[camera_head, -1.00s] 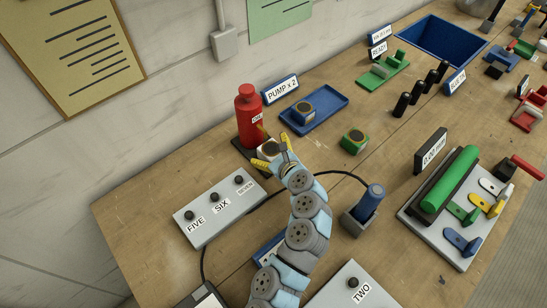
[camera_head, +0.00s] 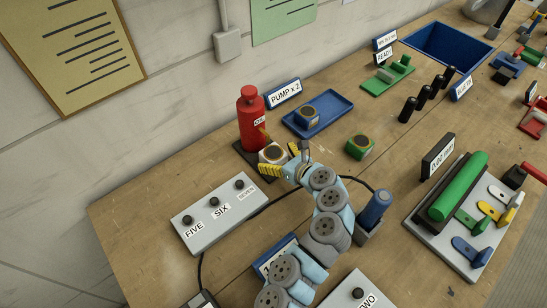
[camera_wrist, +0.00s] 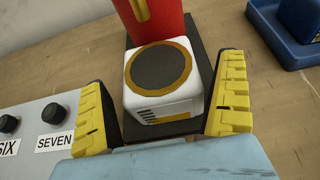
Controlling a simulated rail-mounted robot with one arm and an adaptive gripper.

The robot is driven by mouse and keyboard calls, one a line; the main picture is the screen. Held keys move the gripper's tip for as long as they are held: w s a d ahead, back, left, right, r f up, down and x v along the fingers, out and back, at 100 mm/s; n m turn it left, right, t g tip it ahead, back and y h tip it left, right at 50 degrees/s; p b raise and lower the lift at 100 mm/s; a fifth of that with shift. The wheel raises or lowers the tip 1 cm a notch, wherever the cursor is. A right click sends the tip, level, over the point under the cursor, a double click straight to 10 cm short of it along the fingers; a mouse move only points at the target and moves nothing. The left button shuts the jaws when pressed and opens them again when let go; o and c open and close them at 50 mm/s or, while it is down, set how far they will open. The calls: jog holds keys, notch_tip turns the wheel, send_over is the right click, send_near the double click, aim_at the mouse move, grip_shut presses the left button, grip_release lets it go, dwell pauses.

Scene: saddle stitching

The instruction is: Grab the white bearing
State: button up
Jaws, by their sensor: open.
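The white bearing (camera_wrist: 158,90) is a white block with rounded edges, a dark round top and a tan ring. It sits on a dark base plate (camera_wrist: 175,127) in front of the red bottle. In the head view the white bearing (camera_head: 272,153) is partly hidden by my gripper. My gripper (camera_wrist: 165,108) is open, with one yellow finger on each side of the bearing in the wrist view. Gaps show between the fingers and the block. My gripper (camera_head: 296,160) reaches in from the right in the head view.
A red bottle (camera_head: 252,122) stands right behind the bearing. A grey button box (camera_head: 214,209) lies to the left. A blue-handled tool (camera_head: 376,208) stands nearby.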

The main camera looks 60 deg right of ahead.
jog(key=shift+x, duration=0.85)
jog(key=c, duration=1.2)
jog(key=shift+c, duration=0.2)
